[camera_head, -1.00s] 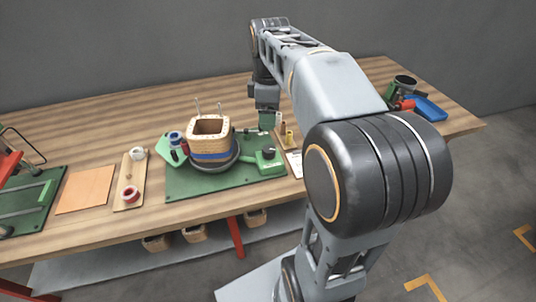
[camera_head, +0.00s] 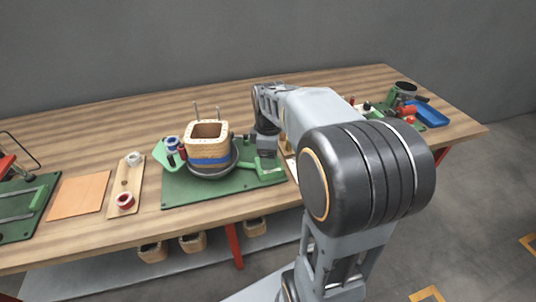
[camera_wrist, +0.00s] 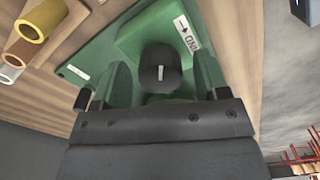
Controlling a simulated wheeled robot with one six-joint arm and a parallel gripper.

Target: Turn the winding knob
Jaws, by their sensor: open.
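The winding knob (camera_wrist: 160,68) is black with a white pointer line and sits on a green housing (camera_wrist: 138,32) marked "WIND" with an arrow. In the wrist view my gripper (camera_wrist: 150,80) is open, with one finger to the left of the knob and one to the right. I cannot tell whether the fingers touch it. In the head view my gripper (camera_head: 266,148) is down over the housing at the right end of the green base plate (camera_head: 215,192) and hides the knob. The coil (camera_head: 207,142), a wooden square form with a blue band, stands left of it on a round dark turntable.
A spool board (camera_head: 126,182) and orange sheet (camera_head: 80,194) lie on the left of the table. A blue tray (camera_head: 432,114) is at the far right. The back left of the table is clear.

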